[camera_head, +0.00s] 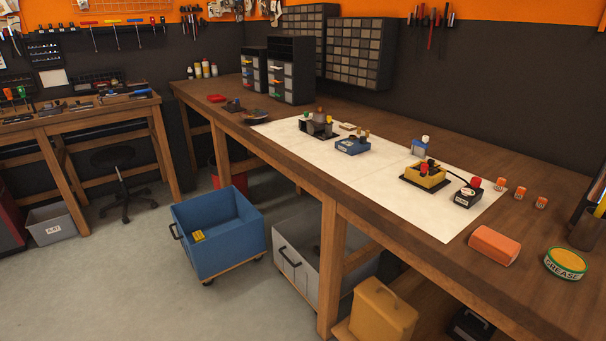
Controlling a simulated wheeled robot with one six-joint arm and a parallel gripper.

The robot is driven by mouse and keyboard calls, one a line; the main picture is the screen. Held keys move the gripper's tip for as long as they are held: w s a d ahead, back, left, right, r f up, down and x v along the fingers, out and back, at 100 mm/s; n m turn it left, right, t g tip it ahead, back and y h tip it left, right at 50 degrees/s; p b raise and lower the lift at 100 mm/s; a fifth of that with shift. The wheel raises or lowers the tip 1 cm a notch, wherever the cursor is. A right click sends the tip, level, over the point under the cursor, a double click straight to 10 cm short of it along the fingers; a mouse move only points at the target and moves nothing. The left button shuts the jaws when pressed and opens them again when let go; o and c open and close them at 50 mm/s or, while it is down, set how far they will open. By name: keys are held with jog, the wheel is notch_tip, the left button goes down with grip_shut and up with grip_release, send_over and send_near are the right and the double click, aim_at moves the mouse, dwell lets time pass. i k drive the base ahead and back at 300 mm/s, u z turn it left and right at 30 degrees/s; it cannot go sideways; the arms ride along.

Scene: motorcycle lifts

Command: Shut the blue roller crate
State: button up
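The blue roller crate (232,254) is an open-topped box on a wooden base with dark casters, standing on the floor left of centre. It sticks out in front of the long wooden workbench, with its far right side close to the bench edge. My gripper is not in view.
A grey roller crate (296,270) with a dark handle stands just right, partly under the workbench (300,172). A bench leg (331,262) and a yellow lidded box (380,312) are further right. Floor (110,275) left of the blue crate is clear; a stool (122,180) stands behind.

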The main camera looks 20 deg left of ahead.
aim_at(233, 229)
jog(key=u, duration=1.35)
jog(key=i, duration=1.95)
jog(key=u, duration=0.55)
jog(key=i, duration=1.25)
jog(key=u, duration=0.5)
